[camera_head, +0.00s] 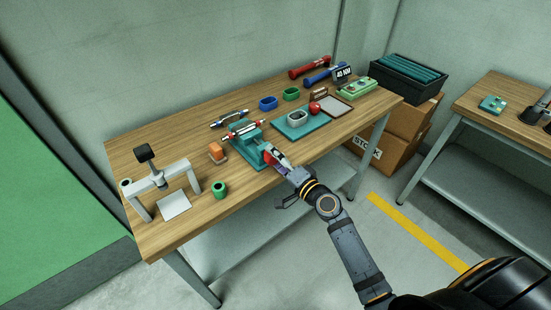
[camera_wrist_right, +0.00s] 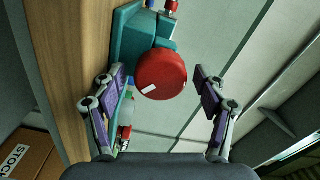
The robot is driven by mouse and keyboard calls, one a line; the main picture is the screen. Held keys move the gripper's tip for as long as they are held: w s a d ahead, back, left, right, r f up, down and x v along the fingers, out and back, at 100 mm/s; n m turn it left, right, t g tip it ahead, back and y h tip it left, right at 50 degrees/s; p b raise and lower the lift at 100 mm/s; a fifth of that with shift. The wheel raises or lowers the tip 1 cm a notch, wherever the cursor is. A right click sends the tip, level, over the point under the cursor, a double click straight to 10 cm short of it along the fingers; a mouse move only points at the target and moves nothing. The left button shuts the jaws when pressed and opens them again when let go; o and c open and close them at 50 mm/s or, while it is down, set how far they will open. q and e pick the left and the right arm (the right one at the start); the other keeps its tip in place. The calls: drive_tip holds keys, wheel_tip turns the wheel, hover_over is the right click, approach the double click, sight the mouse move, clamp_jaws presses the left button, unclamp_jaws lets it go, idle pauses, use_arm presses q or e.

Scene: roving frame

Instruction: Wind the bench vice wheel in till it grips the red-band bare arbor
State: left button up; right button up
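The teal bench vice (camera_head: 247,146) is at the front edge of the wooden bench. A pale bare arbor with red bands (camera_head: 243,130) lies across its top at the jaws; I cannot tell whether they touch it. The red round vice wheel (camera_wrist_right: 161,74) faces the right wrist camera, with a white mark low on its face. In the head view my gripper mostly hides the wheel. My right gripper (camera_head: 279,163) is at the wheel end of the vice. In the right wrist view its fingers (camera_wrist_right: 160,80) are spread either side of the wheel, with gaps. My left gripper is not in view.
A blue-banded arbor (camera_head: 230,118) lies behind the vice. A teal tray (camera_head: 292,130) is to the right. The floor in front is clear.

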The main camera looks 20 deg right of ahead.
drive_tip(key=shift+s+d, duration=0.1)
drive_tip(key=shift+s, duration=0.15)
drive_tip(key=v, duration=0.7)
idle(0.6)
drive_tip(key=w+a+n, duration=0.1)
drive_tip(key=w+n, duration=0.1)
drive_tip(key=n, duration=0.2)
drive_tip(key=w+a+n+b, duration=0.1)
drive_tip(key=w+n, duration=0.2)
drive_tip(key=n, duration=0.2)
drive_tip(key=w+a+n+b, duration=0.1)
drive_tip(key=w+n, duration=0.1)
drive_tip(key=n, duration=0.2)
drive_tip(key=shift+w+f+n, duration=0.1)
drive_tip(key=shift+w+n, duration=0.2)
drive_tip(key=shift+w, duration=0.05)
